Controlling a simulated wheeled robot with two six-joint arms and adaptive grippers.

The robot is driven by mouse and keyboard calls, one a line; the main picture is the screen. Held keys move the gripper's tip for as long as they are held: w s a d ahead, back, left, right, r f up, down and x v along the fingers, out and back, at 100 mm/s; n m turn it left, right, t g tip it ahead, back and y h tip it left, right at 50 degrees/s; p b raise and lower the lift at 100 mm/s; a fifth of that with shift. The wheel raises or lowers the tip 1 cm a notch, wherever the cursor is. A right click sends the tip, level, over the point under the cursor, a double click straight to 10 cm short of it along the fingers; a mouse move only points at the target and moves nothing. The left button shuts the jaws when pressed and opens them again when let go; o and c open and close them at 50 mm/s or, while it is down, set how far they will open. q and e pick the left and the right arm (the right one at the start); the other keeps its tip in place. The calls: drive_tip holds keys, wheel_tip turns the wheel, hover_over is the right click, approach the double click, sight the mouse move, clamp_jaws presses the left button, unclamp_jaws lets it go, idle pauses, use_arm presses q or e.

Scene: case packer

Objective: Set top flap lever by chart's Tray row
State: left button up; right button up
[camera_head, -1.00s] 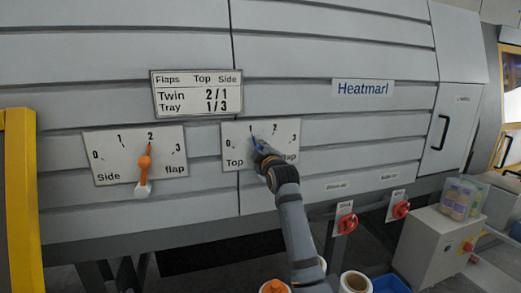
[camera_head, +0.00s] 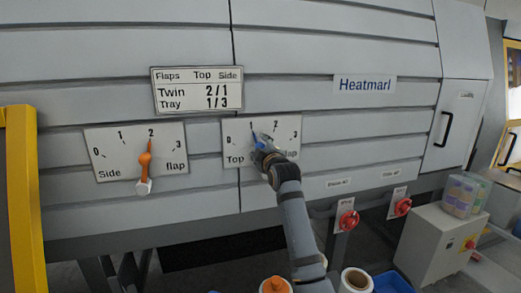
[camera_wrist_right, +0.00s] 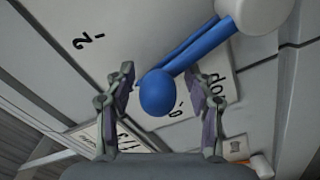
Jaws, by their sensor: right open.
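The chart (camera_head: 197,91) on the machine front reads Tray 1/3 under Top and Side. The top flap dial plate (camera_head: 290,150) is marked 0 to 3. Its blue lever (camera_head: 259,143) points up and slightly left, at about the 1. My right gripper (camera_head: 263,147) is at this lever and partly covers it. In the right wrist view, the lever's blue ball end (camera_wrist_right: 160,93) sits between the spread fingers of my open right gripper (camera_wrist_right: 162,95), with a gap visible on both sides. My left gripper is not in view.
The side flap dial left of it has an orange lever (camera_head: 144,165) pointing at about 2. Red knobs (camera_head: 348,220) are low on the right. A yellow post (camera_head: 20,200) stands at the left edge. An orange-topped item (camera_head: 275,286) and a blue bin (camera_head: 392,283) lie below.

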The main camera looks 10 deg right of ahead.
drive_tip(key=shift+s+a, duration=0.1)
drive_tip(key=shift+s, duration=0.15)
drive_tip(key=s, duration=1.1)
drive_tip(key=shift+s+d, duration=0.25)
drive_tip(key=shift+d, duration=0.1)
